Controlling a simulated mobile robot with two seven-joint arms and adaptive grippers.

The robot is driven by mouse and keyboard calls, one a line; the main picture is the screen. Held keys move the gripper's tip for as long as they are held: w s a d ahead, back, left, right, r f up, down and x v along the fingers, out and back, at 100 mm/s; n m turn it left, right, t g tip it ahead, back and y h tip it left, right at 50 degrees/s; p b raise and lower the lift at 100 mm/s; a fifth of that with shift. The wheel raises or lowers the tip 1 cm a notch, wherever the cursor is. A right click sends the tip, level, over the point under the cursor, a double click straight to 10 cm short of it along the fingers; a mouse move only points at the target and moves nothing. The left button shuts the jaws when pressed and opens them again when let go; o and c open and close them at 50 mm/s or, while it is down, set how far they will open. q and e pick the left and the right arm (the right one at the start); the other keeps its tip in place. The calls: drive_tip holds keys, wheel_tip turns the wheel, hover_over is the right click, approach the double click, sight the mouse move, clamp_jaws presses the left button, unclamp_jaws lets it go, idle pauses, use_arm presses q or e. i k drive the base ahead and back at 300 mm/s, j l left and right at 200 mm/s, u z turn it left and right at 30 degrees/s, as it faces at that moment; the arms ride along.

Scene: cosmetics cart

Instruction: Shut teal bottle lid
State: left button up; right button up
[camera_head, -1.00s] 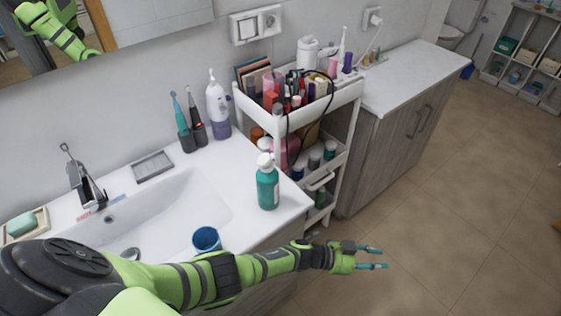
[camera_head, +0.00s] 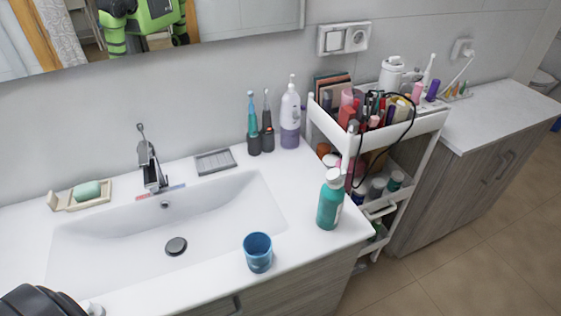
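The teal bottle (camera_head: 329,208) stands upright on the washbasin counter, near its right front corner. Its white lid (camera_head: 333,178) is on top; it is too small to tell whether it is open or shut. Neither of my grippers is in view. Only a dark part of my arm shows at the lower left corner, well away from the bottle. Nothing touches the bottle.
A blue cup (camera_head: 258,252) stands left of the bottle on the basin's front edge. A white cart (camera_head: 421,126) full of cosmetics stands close on the right. A white-and-purple bottle (camera_head: 290,118) and electric toothbrushes (camera_head: 253,130) stand at the wall.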

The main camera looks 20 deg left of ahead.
sight(334, 174)
drive_tip(key=l+u, duration=0.1)
drive_tip(key=u, duration=0.3)
drive_tip(key=i+l+u, duration=0.1)
drive_tip(key=u, duration=0.3)
drive_tip(key=i+l+u, duration=0.1)
drive_tip(key=u, duration=0.3)
drive_tip(key=l+u, duration=0.15)
drive_tip(key=u, duration=0.25)
drive_tip(key=l+u, duration=0.15)
drive_tip(key=u, duration=0.25)
drive_tip(key=l+u, duration=0.3)
drive_tip(key=l, duration=0.15)
drive_tip(key=k+l+u, duration=0.25)
drive_tip(key=l, duration=0.2)
drive_tip(key=l+u, duration=0.3)
drive_tip(key=l, duration=0.15)
drive_tip(key=k+l+u, duration=0.55)
drive_tip(key=l, duration=0.2)
drive_tip(key=i, duration=0.1)
